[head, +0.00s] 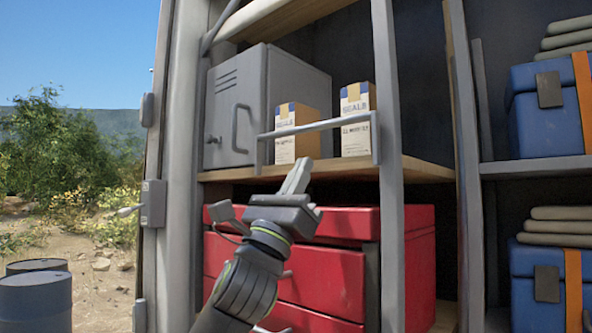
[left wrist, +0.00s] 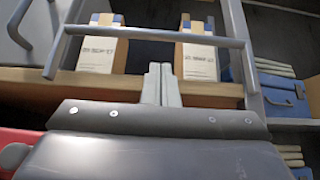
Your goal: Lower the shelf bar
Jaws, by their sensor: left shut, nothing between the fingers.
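The grey shelf bar (head: 316,126) runs across the front of the wooden shelf (head: 420,169), raised in front of two labelled boxes. In the left wrist view the bar (left wrist: 150,33) crosses above my fingers, its two side arms reaching down at left and right. My left gripper (head: 298,176) is shut and empty, pointing up, just below the bar and near the shelf edge. It also shows in the left wrist view (left wrist: 160,82), apart from the bar. My right gripper is in neither view.
Behind the bar stand a left box (head: 297,132), a right box (head: 357,119) and a grey metal cabinet (head: 240,105). A red drawer chest (head: 408,240) is below the shelf. An upright post (head: 388,200) stands right of my gripper. Blue cases (head: 548,120) fill the right shelves.

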